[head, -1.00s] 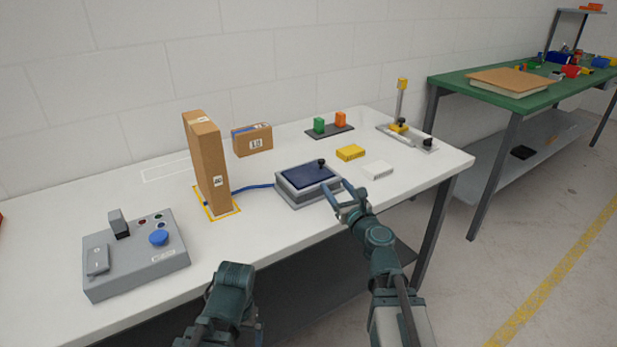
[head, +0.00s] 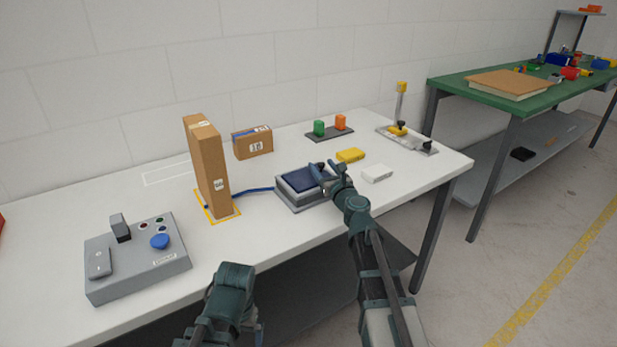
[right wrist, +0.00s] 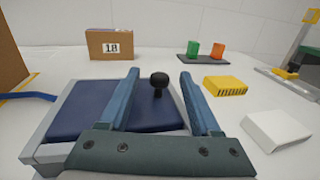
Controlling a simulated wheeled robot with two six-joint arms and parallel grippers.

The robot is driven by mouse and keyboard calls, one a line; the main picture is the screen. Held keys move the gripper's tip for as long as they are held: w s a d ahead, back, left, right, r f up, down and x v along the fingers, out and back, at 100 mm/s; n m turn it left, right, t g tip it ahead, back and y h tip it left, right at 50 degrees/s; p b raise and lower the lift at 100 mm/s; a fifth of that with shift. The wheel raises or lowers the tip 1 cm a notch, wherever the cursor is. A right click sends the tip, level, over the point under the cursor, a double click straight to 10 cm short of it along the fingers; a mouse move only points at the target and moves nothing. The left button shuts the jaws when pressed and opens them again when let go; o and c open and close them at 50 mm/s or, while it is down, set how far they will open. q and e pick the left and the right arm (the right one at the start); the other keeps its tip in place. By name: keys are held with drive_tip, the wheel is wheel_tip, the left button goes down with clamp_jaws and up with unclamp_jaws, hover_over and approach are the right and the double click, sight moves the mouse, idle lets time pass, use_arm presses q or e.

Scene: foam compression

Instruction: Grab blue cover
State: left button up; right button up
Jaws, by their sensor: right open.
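The blue cover (head: 298,180) is a dark blue flat lid on top of a grey box (head: 290,205) on the white table. It also shows in the right wrist view (right wrist: 90,112), with a black knob (right wrist: 158,82) near its right side. My right gripper (head: 325,172) is open at the right part of the cover and hides the knob in the head view. In the right wrist view its two fingers (right wrist: 158,85) point forward, with the knob between and just beyond their tips. Contact cannot be told. My left arm shows at the bottom; its fingers are not clearly visible.
A tall cardboard box (head: 207,168) stands left of the grey box, with a blue cable between. A small carton (head: 252,143), yellow block (head: 350,155) and white block (head: 377,173) lie nearby. A grey control box (head: 138,262) is at front left.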

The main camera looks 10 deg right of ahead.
drive_tip(key=shift+w+f, duration=0.1)
drive_tip(key=shift+w, duration=0.6)
drive_tip(key=shift+s+a, duration=0.1)
clamp_jaws()
